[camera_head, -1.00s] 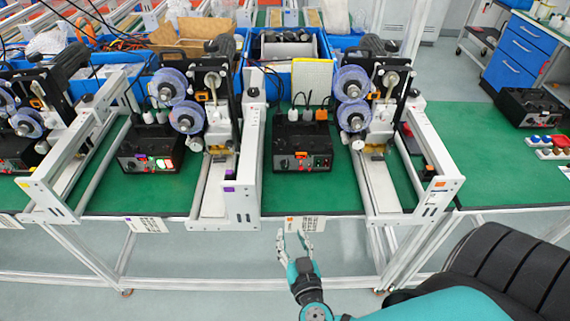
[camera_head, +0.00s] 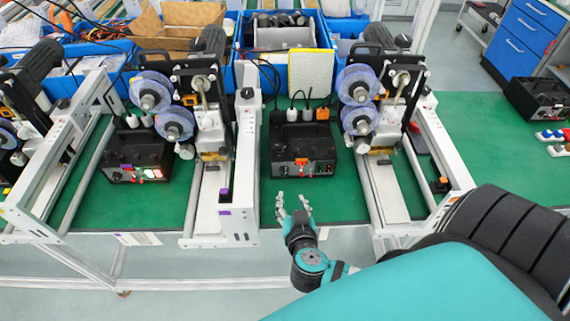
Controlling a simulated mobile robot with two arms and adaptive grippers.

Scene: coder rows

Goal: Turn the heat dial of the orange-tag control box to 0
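The control box with the orange tag (camera_head: 301,161) is a black box (camera_head: 303,143) on the green table, in the middle bay between two white-framed machines. Its front panel faces me. A small dark knob (camera_head: 282,173) shows at the panel's left, and small red parts show at the right. The dial's setting is too small to read. My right gripper (camera_head: 292,200) is over the green table just in front of this box, apart from it, with its fingers spread and nothing between them. My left gripper is not in view.
A similar black box with a purple tag (camera_head: 126,167) and lit red displays stands in the left bay. White machine frames (camera_head: 222,207) flank the middle bay. Another black box (camera_head: 538,99) sits at the far right. Blue bins (camera_head: 258,72) stand behind.

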